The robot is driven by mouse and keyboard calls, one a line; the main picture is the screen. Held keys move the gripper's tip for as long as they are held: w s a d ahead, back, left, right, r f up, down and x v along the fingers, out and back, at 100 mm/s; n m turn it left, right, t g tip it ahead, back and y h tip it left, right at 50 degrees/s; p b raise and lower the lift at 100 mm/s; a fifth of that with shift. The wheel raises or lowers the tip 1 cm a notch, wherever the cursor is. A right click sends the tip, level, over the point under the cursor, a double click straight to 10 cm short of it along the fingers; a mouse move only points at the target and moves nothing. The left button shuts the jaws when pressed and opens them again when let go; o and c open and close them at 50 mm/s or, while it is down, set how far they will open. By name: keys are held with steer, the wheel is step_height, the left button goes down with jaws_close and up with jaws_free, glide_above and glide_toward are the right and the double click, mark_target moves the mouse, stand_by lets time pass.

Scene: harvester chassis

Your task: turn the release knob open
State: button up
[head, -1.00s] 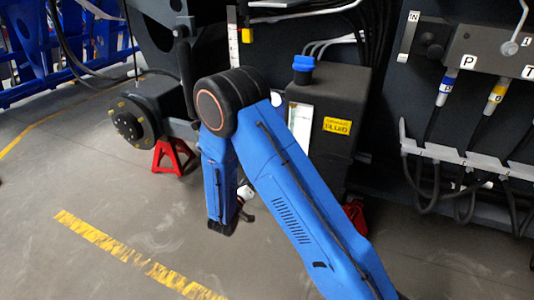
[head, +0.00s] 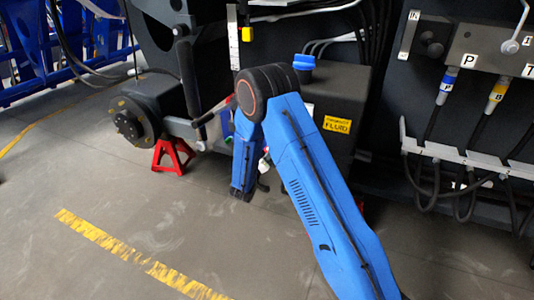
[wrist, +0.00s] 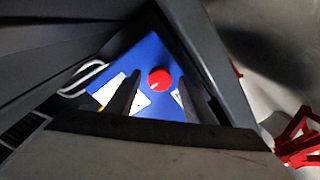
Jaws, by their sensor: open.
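A round red knob (wrist: 159,79), which I take to be the release knob, sits on a blue panel (wrist: 147,55) in the wrist view. It has a small pale mark on its face. My gripper (wrist: 161,74) is open, with its two dark fingers on either side of the knob in the picture. I cannot tell whether the fingertips reach the knob or stop short of it. White labels show on the panel beside the fingers. In the head view my blue arm hides the gripper and the knob; only a sliver of the blue panel (head: 226,124) shows left of my elbow.
A dark tank with a blue cap (head: 304,62) and yellow label stands behind my arm. A red jack stand (head: 172,157) and black hub (head: 130,122) are to the left. Hoses hang from a connector panel (head: 490,48) at right. The floor in front is clear.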

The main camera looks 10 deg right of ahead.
steer(key=shift+w+d, duration=0.25)
steer(key=shift+w, duration=0.15)
steer(key=c, duration=1)
steer(key=shift+c, duration=0.2)
